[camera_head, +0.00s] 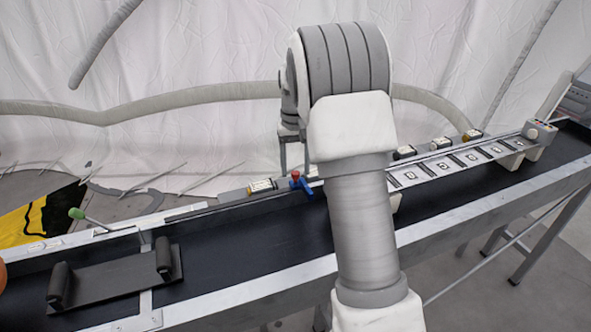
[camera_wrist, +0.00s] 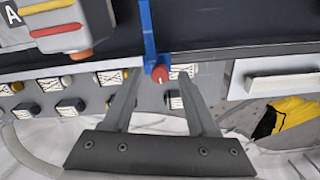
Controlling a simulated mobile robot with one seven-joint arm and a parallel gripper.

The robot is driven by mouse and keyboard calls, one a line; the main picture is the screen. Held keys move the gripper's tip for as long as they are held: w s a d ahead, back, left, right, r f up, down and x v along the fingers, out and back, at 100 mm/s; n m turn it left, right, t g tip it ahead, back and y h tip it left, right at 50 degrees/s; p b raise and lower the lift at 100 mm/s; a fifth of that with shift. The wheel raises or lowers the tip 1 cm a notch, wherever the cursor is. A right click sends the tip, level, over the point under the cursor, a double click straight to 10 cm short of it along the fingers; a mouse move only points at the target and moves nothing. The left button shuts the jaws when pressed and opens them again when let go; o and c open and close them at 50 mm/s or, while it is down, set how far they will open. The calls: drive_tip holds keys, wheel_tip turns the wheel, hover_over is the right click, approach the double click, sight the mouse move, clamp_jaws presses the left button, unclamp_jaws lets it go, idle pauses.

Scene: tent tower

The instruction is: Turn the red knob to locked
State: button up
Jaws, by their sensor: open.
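The red knob (camera_head: 296,175) sits on a blue lever piece (camera_head: 303,187) at the far rail of the conveyor, left of my arm in the head view. In the wrist view the red knob (camera_wrist: 160,73) shows between my fingertips, with a long blue bar (camera_wrist: 147,30) running up from it. My gripper (camera_wrist: 159,78) is open, a finger on either side of the knob. In the head view my gripper (camera_head: 294,163) points down just above the knob. I cannot tell whether a finger touches it. No locked mark is readable.
The black conveyor belt (camera_head: 225,247) runs across the head view. A dark tray with two rollers (camera_head: 112,280) lies on its left part. A green-tipped lever (camera_head: 77,213) stands at the far left rail. A row of labelled plates (camera_head: 470,158) and small switches lies right of my arm.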

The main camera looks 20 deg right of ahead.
drive_tip(key=shift+f, duration=0.2)
clamp_jaws()
idle(0.3)
drive_tip(key=shift+r+m+p, duration=0.15)
drive_tip(key=shift+m+p, duration=0.15)
drive_tip(key=shift+p, duration=0.1)
drive_tip(key=shift+m, duration=0.4)
unclamp_jaws()
